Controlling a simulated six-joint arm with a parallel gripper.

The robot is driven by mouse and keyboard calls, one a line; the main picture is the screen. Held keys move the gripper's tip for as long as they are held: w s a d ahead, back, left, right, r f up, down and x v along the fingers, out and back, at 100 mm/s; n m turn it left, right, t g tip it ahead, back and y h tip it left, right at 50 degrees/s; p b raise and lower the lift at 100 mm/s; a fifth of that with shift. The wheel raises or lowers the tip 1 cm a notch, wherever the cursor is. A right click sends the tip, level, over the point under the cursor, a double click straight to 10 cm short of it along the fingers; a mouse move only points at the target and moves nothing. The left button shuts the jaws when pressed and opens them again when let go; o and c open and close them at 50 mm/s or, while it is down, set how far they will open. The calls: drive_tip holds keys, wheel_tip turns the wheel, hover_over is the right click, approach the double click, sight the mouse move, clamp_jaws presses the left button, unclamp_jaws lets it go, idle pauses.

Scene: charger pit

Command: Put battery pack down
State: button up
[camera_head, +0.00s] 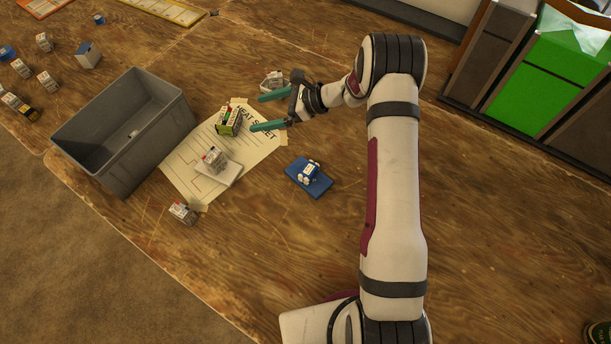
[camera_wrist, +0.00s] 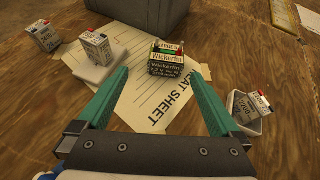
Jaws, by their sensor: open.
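My gripper (camera_head: 256,113) has two teal fingers spread wide, with nothing between them. A battery pack (camera_head: 229,120) with green, black and yellow faces stands on the printed paper sheet (camera_head: 180,172), just beyond the fingertips. In the wrist view the pack (camera_wrist: 166,62) reads "Wickerfin" and appears ahead of the gap between the fingertips (camera_wrist: 160,74); it looks clear of both. Its base rests on the sheet (camera_wrist: 150,112), whose lettering ends in "EAT SHEET". I cannot tell the exact gap between pack and fingers.
A grey bin (camera_head: 165,130) stands left of the sheet. White-grey packs sit on a white pad (camera_head: 232,174), in a white tray (camera_head: 266,88) and on the wood (camera_head: 183,212). A blue pad (camera_head: 318,187) holds another. Bare table lies at the lower middle.

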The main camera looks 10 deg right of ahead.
drive_tip(key=s+a+r+n+g+h, duration=0.35)
drive_tip(key=s+r+n, duration=0.55)
drive_tip(key=s+r, duration=0.6)
drive_tip(key=s+d+n+h, duration=0.3)
drive_tip(key=s+d, duration=0.1)
drive_tip(key=s, duration=0.7)
drive_tip(key=s+d+n+g+h, duration=0.1)
drive_tip(key=s+d+n+h, duration=0.2)
drive_tip(key=s, duration=0.9)
drive_tip(key=shift+d+n, duration=0.6)
drive_tip(key=shift+h, duration=0.25)
